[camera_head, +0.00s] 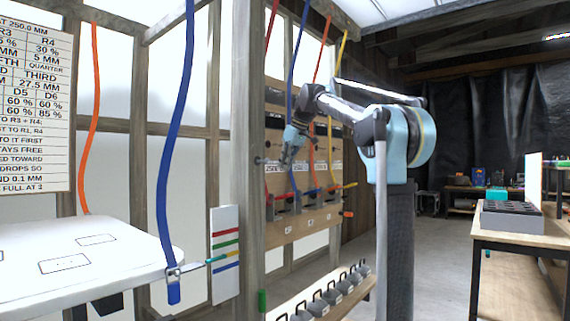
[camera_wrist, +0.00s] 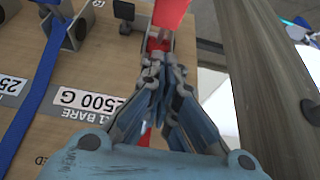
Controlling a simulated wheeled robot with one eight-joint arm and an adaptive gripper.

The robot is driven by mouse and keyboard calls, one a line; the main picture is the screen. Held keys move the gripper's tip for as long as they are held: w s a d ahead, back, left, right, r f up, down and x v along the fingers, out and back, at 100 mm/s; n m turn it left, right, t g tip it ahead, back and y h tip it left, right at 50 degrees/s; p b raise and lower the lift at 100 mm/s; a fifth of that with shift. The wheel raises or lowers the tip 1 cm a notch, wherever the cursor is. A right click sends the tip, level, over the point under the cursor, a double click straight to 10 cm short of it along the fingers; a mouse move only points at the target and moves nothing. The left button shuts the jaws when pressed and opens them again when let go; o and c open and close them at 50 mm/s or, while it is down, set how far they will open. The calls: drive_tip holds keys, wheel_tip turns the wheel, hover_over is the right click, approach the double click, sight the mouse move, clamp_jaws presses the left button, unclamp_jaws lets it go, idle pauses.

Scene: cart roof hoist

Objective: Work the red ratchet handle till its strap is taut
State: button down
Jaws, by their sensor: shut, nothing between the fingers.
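My gripper (camera_head: 287,160) is shut and empty, in front of the wooden ratchet board (camera_head: 303,226). In the wrist view its closed fingertips (camera_wrist: 158,62) are by a metal ratchet bracket (camera_wrist: 160,42) and hide part of it. A broad bright red piece (camera_wrist: 172,12) shows just beyond the bracket; I cannot tell whether it is the handle or strap. A red strap (camera_wrist: 147,137) shows behind the fingers. Contact is unclear. In the head view a red strap (camera_head: 271,28) hangs at the board's left side; its tautness is unclear.
A blue strap (camera_wrist: 38,95) and another bracket (camera_wrist: 68,30) are beside my gripper. A wooden post (camera_wrist: 270,90) stands close on the other side. Several weights (camera_head: 342,286) line a low shelf. A white table (camera_head: 75,245) stands left, a workbench (camera_head: 520,240) right.

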hover_over(277, 199)
drive_tip(key=w+d, duration=0.2)
drive_tip(key=f, duration=0.4)
drive_tip(key=shift+s+a+f, duration=0.1)
drive_tip(key=shift+a+f, duration=0.05)
drive_tip(key=shift+a, duration=0.1)
drive_tip(key=f, duration=0.3)
drive_tip(key=shift+s+d+f, duration=0.1)
drive_tip(key=shift+s+d, duration=0.1)
drive_tip(key=shift+d, duration=0.05)
drive_tip(key=shift+s+d+f, duration=0.1)
drive_tip(key=shift+d+f, duration=0.05)
drive_tip(key=shift+f, duration=0.45)
